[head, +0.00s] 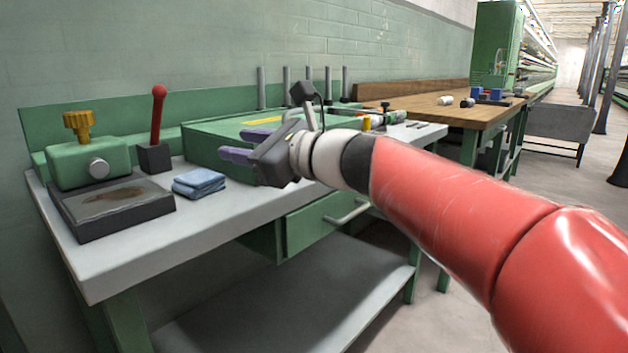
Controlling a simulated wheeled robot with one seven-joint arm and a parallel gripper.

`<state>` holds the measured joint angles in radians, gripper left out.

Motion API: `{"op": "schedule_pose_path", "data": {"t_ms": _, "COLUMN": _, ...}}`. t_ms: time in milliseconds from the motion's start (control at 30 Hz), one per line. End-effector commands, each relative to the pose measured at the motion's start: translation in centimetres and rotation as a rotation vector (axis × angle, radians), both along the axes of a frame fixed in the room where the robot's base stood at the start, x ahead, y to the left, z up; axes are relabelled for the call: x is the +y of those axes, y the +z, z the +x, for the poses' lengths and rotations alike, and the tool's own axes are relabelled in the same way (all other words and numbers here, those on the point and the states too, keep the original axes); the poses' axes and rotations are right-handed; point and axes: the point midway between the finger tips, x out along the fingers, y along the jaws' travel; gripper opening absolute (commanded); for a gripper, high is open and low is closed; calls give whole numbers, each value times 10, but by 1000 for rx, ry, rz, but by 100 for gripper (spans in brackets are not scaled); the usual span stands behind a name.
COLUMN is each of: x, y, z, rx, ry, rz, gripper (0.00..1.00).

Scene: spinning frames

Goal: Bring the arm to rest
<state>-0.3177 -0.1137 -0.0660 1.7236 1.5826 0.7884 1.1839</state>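My gripper (234,144) hangs in the air over the middle of the grey-topped green workbench (125,232), at the end of my red arm. Its two purple fingers point left and stand apart with nothing seen between them. Behind the fingers is a long green box (205,150) on the bench. I cannot tell the exact height of the gripper above the bench top. My wrist and arm hide part of the bench's right side.
Left on the bench are a green block with a yellow knob (80,128), a dark stained plate (115,208), a red-knobbed lever (157,120) and a folded blue cloth (198,183). A wooden table (440,108) stands beyond; aisle floor (555,185) is clear.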

Motion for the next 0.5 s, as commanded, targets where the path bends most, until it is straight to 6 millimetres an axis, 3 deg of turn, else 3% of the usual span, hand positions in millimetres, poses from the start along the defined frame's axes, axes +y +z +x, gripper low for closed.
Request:
{"op": "schedule_pose_path", "data": {"t_ms": 267, "x": -34, "y": -49, "z": -35, "rx": -211, "ry": 13, "rz": -371, "gripper": 38}}
{"op": "schedule_pose_path", "data": {"t_ms": 367, "x": -53, "y": -76, "z": -54, "rx": -313, "ry": 41, "rz": -564, "gripper": 38}}
{"op": "schedule_pose_path", "data": {"t_ms": 500, "x": -95, "y": -131, "z": -93, "rx": -491, "ry": 140, "rz": -935, "gripper": 38}}
